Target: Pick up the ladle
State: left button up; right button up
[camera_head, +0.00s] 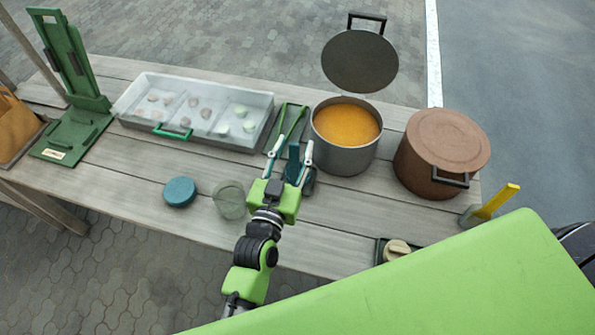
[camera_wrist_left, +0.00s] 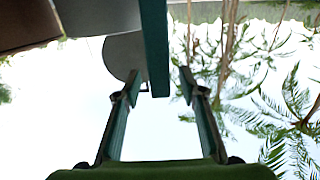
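A dark teal upright handle (camera_head: 293,156), which looks like the ladle's, rises from the table just left of the grey pot. It also shows in the left wrist view (camera_wrist_left: 155,45) as a straight bar whose end is between my fingers. My left gripper (camera_head: 291,146) is open around the handle; in the left wrist view (camera_wrist_left: 158,80) there is a gap on both sides of it. The ladle's lower part is hidden; a small grey piece (camera_head: 309,184) shows beside the gripper, and I cannot tell if it belongs to it. My right gripper is not in view.
The grey pot (camera_head: 345,158) with orange contents stands close right, its lid (camera_head: 360,62) beyond. A brown pot (camera_head: 430,165) is farther right. A teal disc (camera_head: 179,192) and a grey-green round object (camera_head: 229,199) are nearer left.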

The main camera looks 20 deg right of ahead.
pick_arm(q)
jog(key=shift+w+d, duration=0.1)
jog(key=shift+w, duration=0.05)
grip_shut()
jog(key=shift+r, duration=0.15)
